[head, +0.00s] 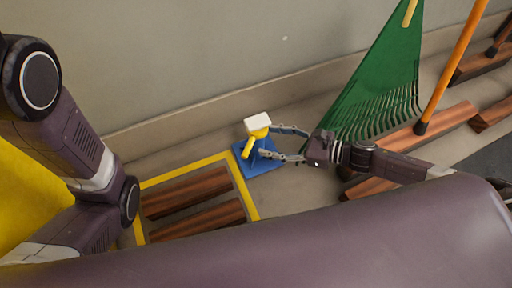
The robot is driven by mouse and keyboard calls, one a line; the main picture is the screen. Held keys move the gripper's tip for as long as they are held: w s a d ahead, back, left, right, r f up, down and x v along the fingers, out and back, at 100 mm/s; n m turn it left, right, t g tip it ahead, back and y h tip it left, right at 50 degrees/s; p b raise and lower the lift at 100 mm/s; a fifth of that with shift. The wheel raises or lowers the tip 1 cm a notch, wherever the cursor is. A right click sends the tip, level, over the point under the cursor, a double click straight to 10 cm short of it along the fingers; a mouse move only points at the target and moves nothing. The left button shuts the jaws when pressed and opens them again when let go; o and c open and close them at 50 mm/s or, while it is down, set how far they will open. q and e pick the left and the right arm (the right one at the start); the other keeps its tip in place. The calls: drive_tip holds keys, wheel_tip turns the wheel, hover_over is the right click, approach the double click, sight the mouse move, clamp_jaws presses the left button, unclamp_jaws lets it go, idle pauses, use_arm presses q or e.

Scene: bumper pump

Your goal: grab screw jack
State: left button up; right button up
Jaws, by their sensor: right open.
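The screw jack (258,122) stands on the floor near the wall, on a blue base (262,167). It has a white block-like top and yellow parts below it. My right gripper (268,143) comes in from the right with its fingers spread, one finger near the yellow part under the white top and one lower down. The fingers overlap the jack in the picture, and I cannot tell whether they touch it. My left arm shows at the left, but its gripper is outside the picture.
A yellow-lined square with wooden beams (190,193) lies left of the jack. A green rake (383,85) leans at the wall to the right, beside an orange pole (452,65) and more wooden beams (447,120). A yellow surface (35,190) is at far left.

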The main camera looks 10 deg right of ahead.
sight(257, 144)
drive_tip(key=b+x, duration=0.1)
drive_tip(key=x, duration=0.1)
drive_tip(key=b+x, duration=0.2)
drive_tip(key=shift+w+a+f+b, duration=0.1)
drive_tip(key=shift+w+f+b, duration=0.2)
drive_tip(key=shift+w, duration=0.2)
drive_tip(key=shift+w+a, duration=0.2)
drive_tip(key=shift+a, duration=0.1)
clamp_jaws()
drive_tip(key=shift+a+r, duration=0.1)
drive_tip(key=shift+r, duration=0.2)
